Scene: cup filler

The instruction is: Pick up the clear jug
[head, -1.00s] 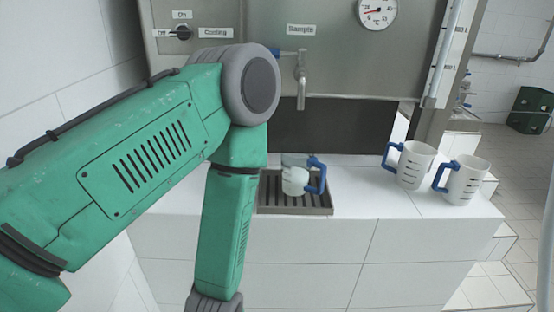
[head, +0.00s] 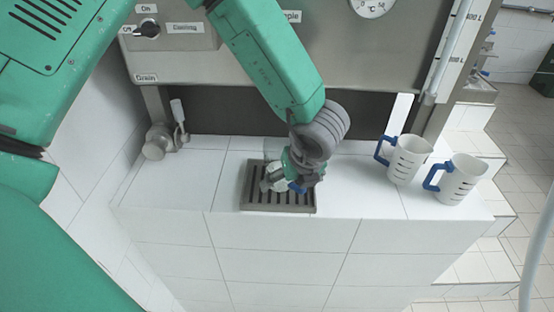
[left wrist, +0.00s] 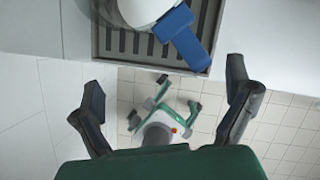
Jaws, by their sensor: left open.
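The clear jug stands on the drip tray (head: 280,209), mostly hidden behind my left gripper (head: 293,172) in the head view. A bit of its blue handle (head: 297,187) shows below the gripper. In the left wrist view the jug (left wrist: 142,10) is at the top edge, cut off by the frame, with its blue handle (left wrist: 183,38) pointing toward my gripper. My left gripper (left wrist: 165,76) is open, its two fingers spread wide with nothing between them. The handle lies beyond the fingertips. My right gripper is not in view.
Two white jugs with blue handles, one nearer (head: 458,180) and one farther (head: 407,159), stand to the right on the white tiled counter (head: 350,195). A steel valve (head: 160,140) is at the left. The steel machine panel stands behind. The counter's front edge drops off.

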